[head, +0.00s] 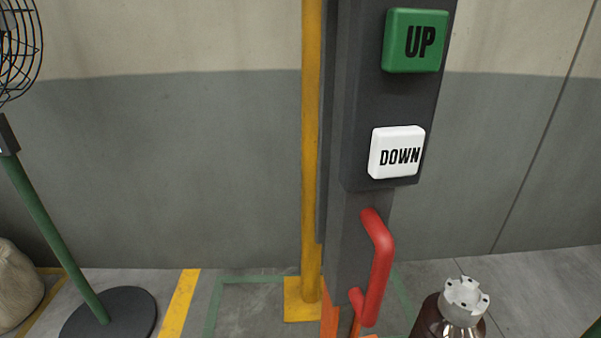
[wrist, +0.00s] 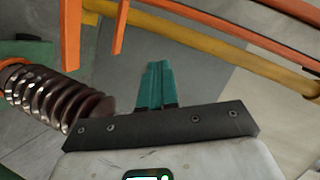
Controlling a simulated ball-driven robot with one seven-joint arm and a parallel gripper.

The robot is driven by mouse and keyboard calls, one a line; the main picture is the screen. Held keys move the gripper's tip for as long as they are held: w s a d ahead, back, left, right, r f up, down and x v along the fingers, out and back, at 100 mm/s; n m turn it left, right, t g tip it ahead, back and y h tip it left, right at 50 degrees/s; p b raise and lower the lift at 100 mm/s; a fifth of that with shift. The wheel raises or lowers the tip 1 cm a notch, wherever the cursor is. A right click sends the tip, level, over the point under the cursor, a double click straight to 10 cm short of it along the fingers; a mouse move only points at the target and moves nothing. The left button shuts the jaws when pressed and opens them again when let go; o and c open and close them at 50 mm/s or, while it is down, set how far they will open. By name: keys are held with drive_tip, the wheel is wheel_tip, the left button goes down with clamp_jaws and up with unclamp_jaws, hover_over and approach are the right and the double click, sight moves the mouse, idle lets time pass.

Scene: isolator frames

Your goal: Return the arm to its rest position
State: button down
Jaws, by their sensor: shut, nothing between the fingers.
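My gripper (wrist: 156,68) shows in the wrist view, its two teal fingers together with nothing between them. My gripper and arm do not show in the head view, so the arm's overall pose is hidden.
A brown ribbed insulator (wrist: 62,100) lies left of the fingers; orange bars (wrist: 120,25) and a yellow post (wrist: 190,38) are beyond. The head view shows a grey column with UP (head: 415,41) and DOWN (head: 397,152) buttons, a red handle (head: 381,265) and a fan (head: 50,235).

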drive_tip(key=s+d+f+n+g+h, duration=0.2)
drive_tip(key=s+d+f+n+g, duration=0.15)
drive_tip(key=s, duration=0.35)
drive_tip(key=s+d+f+n+g+h, duration=0.1)
drive_tip(key=s+d+f+n+g, duration=0.15)
drive_tip(key=s+g, duration=0.35)
drive_tip(key=s+d+f+n+g+h, duration=0.2)
drive_tip(key=s+d+g, duration=0.1)
drive_tip(key=s, duration=0.5)
wheel_tip(320, 180, up, 16)
drive_tip(key=p, duration=1.6)
drive_tip(key=shift+n, duration=0.3)
